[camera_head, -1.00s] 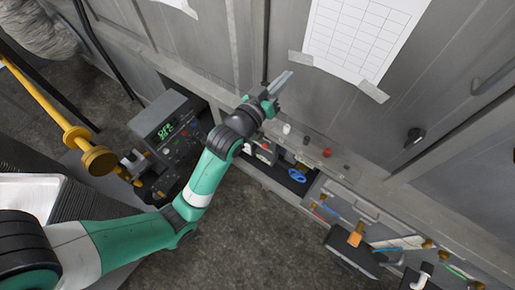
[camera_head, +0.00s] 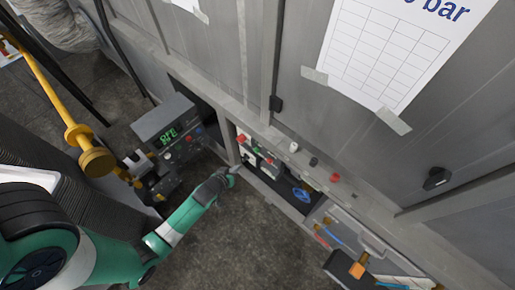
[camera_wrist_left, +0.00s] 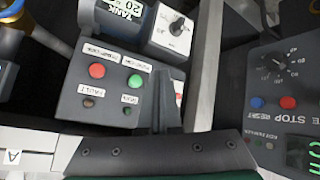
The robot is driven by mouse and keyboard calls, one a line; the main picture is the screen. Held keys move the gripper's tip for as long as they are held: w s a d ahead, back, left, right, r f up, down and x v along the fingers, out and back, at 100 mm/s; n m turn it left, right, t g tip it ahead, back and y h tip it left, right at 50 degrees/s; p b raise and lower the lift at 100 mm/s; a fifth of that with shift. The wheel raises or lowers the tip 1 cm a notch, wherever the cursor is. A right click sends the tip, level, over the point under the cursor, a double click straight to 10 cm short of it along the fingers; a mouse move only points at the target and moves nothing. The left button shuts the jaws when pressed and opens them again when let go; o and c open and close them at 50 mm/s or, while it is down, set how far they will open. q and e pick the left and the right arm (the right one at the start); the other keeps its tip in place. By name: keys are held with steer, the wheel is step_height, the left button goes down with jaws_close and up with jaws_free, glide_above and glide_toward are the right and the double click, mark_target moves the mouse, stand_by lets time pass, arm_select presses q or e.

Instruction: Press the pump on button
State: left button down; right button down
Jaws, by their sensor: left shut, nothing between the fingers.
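A grey control box (camera_wrist_left: 112,92) shows in the left wrist view, with a red button (camera_wrist_left: 97,71), a green button (camera_wrist_left: 135,81) and two small dark indicators below them. White labels sit by the buttons; their small text is hard to read. In the head view the box is small in the recess, with its red button (camera_head: 241,138) at its left. My left gripper (camera_head: 236,169) is shut and empty, low in front of the recess near this box. In the left wrist view its fingers (camera_wrist_left: 166,104) are right of the green button; contact is not clear. My right gripper is not in view.
A console (camera_head: 165,125) with a green display stands left of a metal post. A ledge with a red knob (camera_head: 334,177) runs above the recess. A grey bin lies at right.

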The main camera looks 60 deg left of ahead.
mark_target(256, 150)
arm_select(q)
steer(key=shift+s+f, duration=0.5)
steer(key=shift+f, duration=0.05)
steer(key=shift+w, duration=0.1)
steer(key=w+a+b, duration=0.2)
steer(key=w+b, duration=0.1)
steer(key=w, duration=0.5)
steer(key=shift+a+b, duration=0.4)
steer(key=shift+w, duration=0.1)
stand_by(1.4)
steer(key=shift+w+a, duration=0.15)
steer(key=shift+w, duration=0.25)
